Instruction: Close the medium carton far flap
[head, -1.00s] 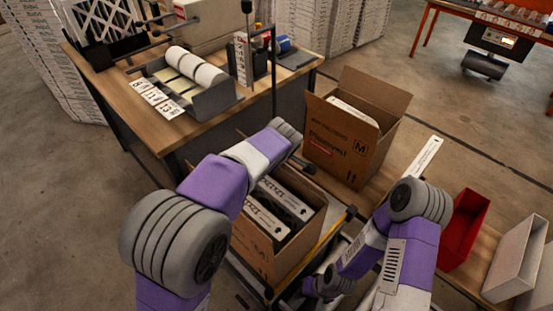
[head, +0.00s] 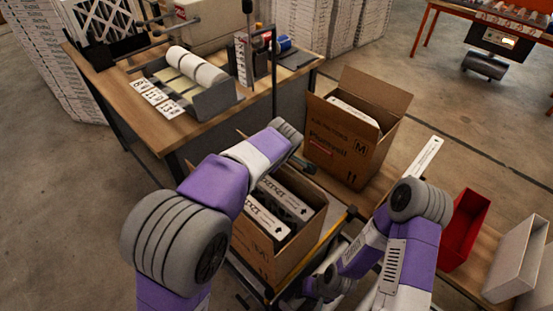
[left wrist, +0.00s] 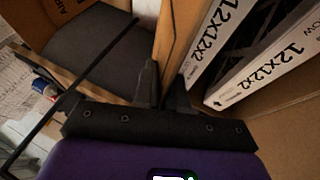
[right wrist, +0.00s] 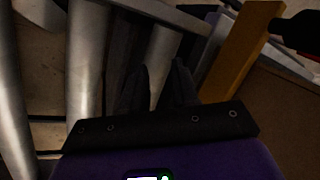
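The near carton (head: 262,252) stands open on a cart and holds boxed filters (head: 285,195), which also show in the left wrist view (left wrist: 290,62). A second open carton (head: 345,150), marked M, stands behind it with flaps (head: 377,92) raised. My left gripper (left wrist: 165,75) is at the far side of the near carton, one finger on each side of a cardboard panel (left wrist: 185,30). I cannot tell whether the fingers press on it. Its fingertips are hidden in the head view. My right gripper (right wrist: 160,68) is empty, fingers slightly apart, low beside the cart.
A wooden workbench (head: 130,105) with a roll holder is at the left. A red bin (head: 465,230) and a white bin (head: 515,260) stand at the right. Metal rollers (right wrist: 85,60) and a yellow rail (right wrist: 240,45) lie close to my right gripper.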

